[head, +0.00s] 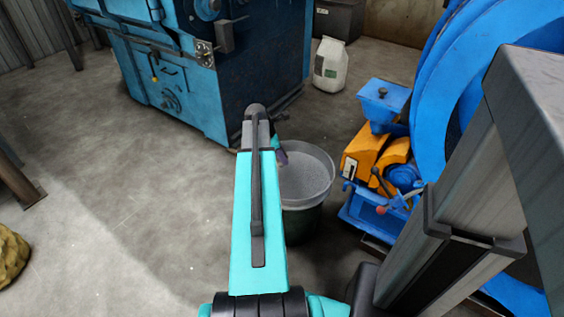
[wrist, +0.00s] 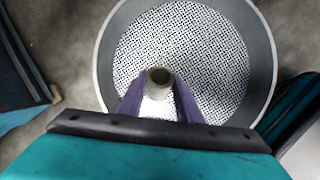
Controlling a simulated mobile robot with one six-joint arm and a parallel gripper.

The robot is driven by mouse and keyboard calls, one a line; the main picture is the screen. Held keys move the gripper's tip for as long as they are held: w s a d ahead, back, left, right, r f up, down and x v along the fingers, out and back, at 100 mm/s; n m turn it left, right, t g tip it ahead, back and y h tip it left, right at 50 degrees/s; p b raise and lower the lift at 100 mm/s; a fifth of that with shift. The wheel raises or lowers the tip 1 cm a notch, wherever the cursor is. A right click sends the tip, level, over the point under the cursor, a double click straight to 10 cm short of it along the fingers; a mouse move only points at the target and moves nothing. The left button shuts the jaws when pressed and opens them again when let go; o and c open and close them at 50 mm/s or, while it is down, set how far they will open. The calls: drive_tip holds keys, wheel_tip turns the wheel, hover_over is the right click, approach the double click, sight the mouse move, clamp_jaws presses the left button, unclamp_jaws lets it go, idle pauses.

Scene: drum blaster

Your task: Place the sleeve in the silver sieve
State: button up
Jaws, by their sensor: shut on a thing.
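The silver sieve (head: 305,176) is a round pan with a perforated bottom, resting on top of a dark green bin in the head view. In the wrist view the sieve (wrist: 215,60) fills the upper middle, its grey rim around the mesh. The sleeve (wrist: 160,77) is a small hollow metal cylinder, seen end-on between the purple fingertips of my gripper (wrist: 160,92). My gripper is shut on it and holds it over the sieve's mesh, inside the rim outline. The height above the mesh is hard to tell. In the head view my arm hides the sleeve; a purple finger (head: 282,154) shows beside it.
A blue machine (head: 190,70) stands behind on the left. A white bag (head: 331,65) sits on the floor at the back. A blue and orange machine (head: 380,150) with a large blue drum stands close on the right.

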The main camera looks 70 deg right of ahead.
idle(0.3)
drive_tip(key=shift+f+b, duration=0.65)
drive_tip(key=shift+f, duration=1.05)
drive_tip(key=shift+f, duration=0.1)
drive_tip(key=o, duration=1.2)
drive_tip(key=shift+o, duration=0.2)
drive_tip(key=p+v, duration=0.2)
drive_tip(key=v, duration=1)
drive_tip(key=shift+p, duration=0.4)
drive_tip(key=shift+w, duration=0.1)
